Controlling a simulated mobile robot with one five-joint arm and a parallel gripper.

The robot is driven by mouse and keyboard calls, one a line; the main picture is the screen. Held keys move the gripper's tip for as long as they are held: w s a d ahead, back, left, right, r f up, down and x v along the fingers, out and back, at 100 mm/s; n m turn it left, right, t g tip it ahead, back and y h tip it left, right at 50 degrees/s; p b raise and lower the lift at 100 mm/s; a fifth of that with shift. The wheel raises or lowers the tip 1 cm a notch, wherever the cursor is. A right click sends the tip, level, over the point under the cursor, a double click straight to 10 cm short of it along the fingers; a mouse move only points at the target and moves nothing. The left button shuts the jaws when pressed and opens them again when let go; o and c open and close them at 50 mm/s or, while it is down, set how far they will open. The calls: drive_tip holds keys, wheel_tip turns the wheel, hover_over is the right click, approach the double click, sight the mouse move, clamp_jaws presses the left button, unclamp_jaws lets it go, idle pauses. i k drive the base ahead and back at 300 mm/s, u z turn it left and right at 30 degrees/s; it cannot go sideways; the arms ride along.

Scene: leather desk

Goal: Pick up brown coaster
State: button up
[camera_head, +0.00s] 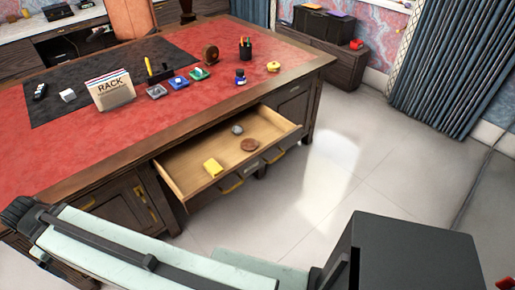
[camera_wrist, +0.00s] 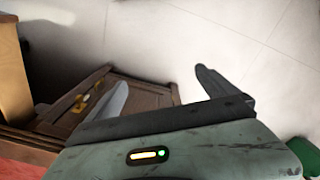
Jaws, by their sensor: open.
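A round brown disc, which looks like the brown coaster (camera_head: 249,144), lies flat in the open desk drawer (camera_head: 188,183), toward its right front side. My gripper (camera_wrist: 162,80) is open, with its two fingers wide apart and nothing between them in the wrist view. The pale floor and a brown wooden cabinet part (camera_wrist: 85,108) lie beyond the fingers. The coaster does not show in the wrist view. In the head view my arm crosses the lower left, in front of the desk, and I cannot clearly make out the fingers.
A yellow block (camera_head: 213,167) and a grey round object (camera_head: 237,129) also lie in the drawer. The red desk top (camera_head: 75,138) holds a card rack (camera_head: 112,91), a pen cup (camera_head: 245,48) and several small items. The floor (camera_head: 345,150) to the right is clear.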

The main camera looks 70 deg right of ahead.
sight(249, 144)
drive_tip(key=i, duration=0.55)
drive_tip(key=z, duration=2.7)
